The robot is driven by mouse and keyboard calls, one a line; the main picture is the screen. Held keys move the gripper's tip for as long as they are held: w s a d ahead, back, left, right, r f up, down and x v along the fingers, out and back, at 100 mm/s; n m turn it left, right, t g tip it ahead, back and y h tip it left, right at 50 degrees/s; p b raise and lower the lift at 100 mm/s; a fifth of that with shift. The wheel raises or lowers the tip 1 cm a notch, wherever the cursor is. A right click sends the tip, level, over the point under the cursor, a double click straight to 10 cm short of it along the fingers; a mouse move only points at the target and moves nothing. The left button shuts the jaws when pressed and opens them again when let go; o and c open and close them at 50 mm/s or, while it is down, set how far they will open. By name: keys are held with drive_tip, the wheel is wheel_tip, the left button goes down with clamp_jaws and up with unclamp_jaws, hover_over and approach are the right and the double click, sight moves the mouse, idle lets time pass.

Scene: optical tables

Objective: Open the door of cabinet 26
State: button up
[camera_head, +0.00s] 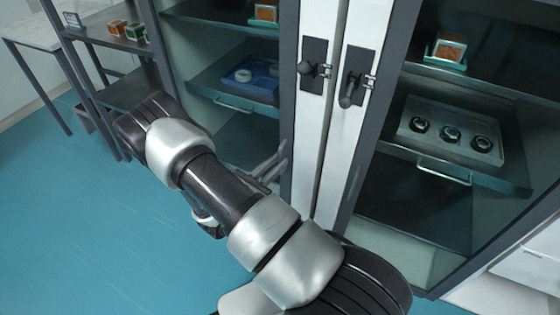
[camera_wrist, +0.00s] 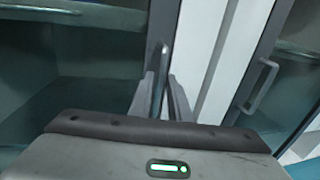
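In the head view, two tall cabinets with glass-panelled doors stand side by side. The left cabinet's door frame (camera_head: 290,110) carries a black lever latch (camera_head: 315,70); the right cabinet's door frame (camera_head: 350,160) carries a similar latch (camera_head: 354,79). No cabinet number is readable. My gripper (camera_head: 273,163) is low in front of the left cabinet, below its latch. In the wrist view my gripper (camera_wrist: 163,92) has its fingers apart, with a slim upright bar handle (camera_wrist: 161,72) showing between them. I cannot tell whether they touch it. Another bar handle (camera_wrist: 262,86) shows at right.
The left cabinet holds a blue tray (camera_head: 252,80); the right one holds a grey tray (camera_head: 455,128) with round parts. A grey shelf unit (camera_head: 130,88) with small boxes stands at the left. Blue floor (camera_head: 90,220) is clear at the left.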

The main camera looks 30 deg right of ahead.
drive_tip(key=shift+x, duration=1.05)
clamp_jaws()
drive_tip(key=shift+s+a, duration=0.1)
drive_tip(key=shift+a, duration=0.05)
